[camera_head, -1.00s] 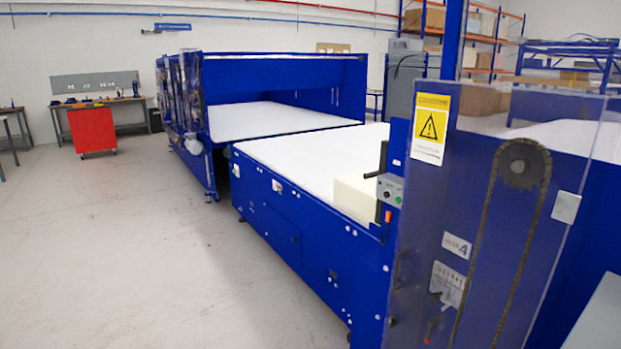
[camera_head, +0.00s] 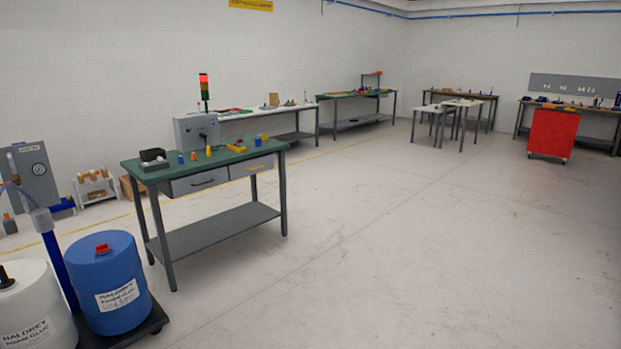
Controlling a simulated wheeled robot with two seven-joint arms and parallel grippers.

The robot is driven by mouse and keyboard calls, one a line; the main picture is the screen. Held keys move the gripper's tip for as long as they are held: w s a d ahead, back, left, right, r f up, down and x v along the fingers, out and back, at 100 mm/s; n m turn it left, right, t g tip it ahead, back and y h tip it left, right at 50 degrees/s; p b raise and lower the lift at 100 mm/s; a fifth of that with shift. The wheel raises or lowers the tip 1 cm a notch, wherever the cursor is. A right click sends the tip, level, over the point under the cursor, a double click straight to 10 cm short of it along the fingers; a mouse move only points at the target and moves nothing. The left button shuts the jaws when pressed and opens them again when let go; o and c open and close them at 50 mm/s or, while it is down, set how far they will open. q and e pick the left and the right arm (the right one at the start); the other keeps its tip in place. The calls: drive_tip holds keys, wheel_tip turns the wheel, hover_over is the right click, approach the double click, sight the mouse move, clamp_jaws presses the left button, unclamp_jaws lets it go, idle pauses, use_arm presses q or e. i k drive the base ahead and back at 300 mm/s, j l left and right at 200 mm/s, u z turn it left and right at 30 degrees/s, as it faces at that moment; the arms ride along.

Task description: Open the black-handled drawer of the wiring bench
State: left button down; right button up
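A green-topped bench with grey legs (camera_head: 225,160) stands left of the middle in the head view, some way off across the floor. Two grey drawers sit side by side under its top, and both look shut. The left drawer (camera_head: 199,182) has a black handle (camera_head: 203,182). The right drawer (camera_head: 251,168) has a yellow handle (camera_head: 254,167). A grey box, a black item and several small coloured parts stand on the bench top. Neither of my grippers shows in the view.
A blue drum (camera_head: 106,283) and a white drum (camera_head: 32,310) stand on a dark cart at the lower left, left of the bench. A red cabinet (camera_head: 553,133) and other tables line the back. The floor (camera_head: 400,240) in front and right of the bench is open.

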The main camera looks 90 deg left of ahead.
sight(180, 186)
drive_tip(key=u, duration=3.5)
drive_tip(key=i+l+z, duration=0.1)
drive_tip(key=i+z, duration=0.35)
drive_tip(key=i, duration=0.85)
drive_tip(key=i+u, duration=0.1)
drive_tip(key=i, duration=0.45)
drive_tip(key=i+l+u, duration=0.1)
drive_tip(key=i, duration=0.45)
drive_tip(key=i+l+u, duration=0.1)
drive_tip(key=i, duration=0.45)
drive_tip(key=i+l+u, duration=0.1)
drive_tip(key=i+l, duration=0.2)
drive_tip(key=i, duration=0.25)
drive_tip(key=i+l+u, duration=0.45)
drive_tip(key=i, duration=0.2)
drive_tip(key=i+l+u, duration=0.5)
drive_tip(key=i+l, duration=0.05)
drive_tip(key=i, duration=0.05)
